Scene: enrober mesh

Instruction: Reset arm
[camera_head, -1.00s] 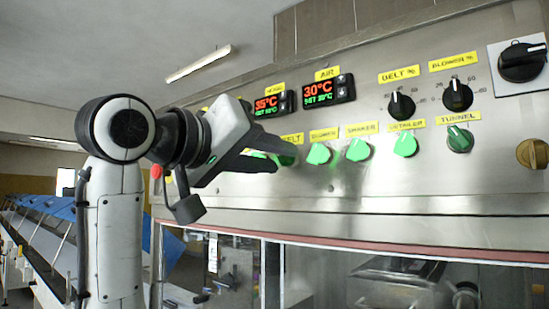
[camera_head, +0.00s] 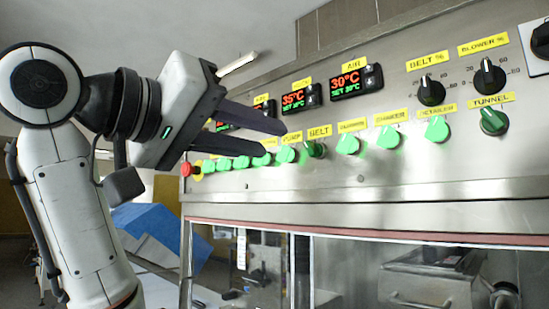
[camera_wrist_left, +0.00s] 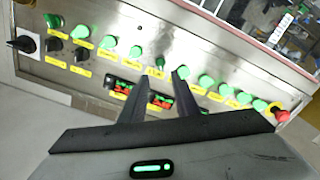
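My left arm comes in from the left in the head view. Its gripper (camera_head: 283,138) hangs in front of the control panel (camera_head: 360,179), with its two dark fingers pointing right. The fingers are apart with a narrow empty gap, which also shows in the left wrist view (camera_wrist_left: 168,73). The dark green BELT knob (camera_head: 316,149) is just right of the fingertips in the head view; in the wrist view this knob (camera_wrist_left: 157,72) shows between them. I see no contact with it. My right gripper is not in view.
A row of lit green knobs runs along the panel, including the SHAKER knob (camera_head: 388,138). A red stop button (camera_head: 186,170) is at its left end. Red displays (camera_head: 357,81) sit above. The black BELT % dial (camera_head: 431,92) is further right. Glass doors are below.

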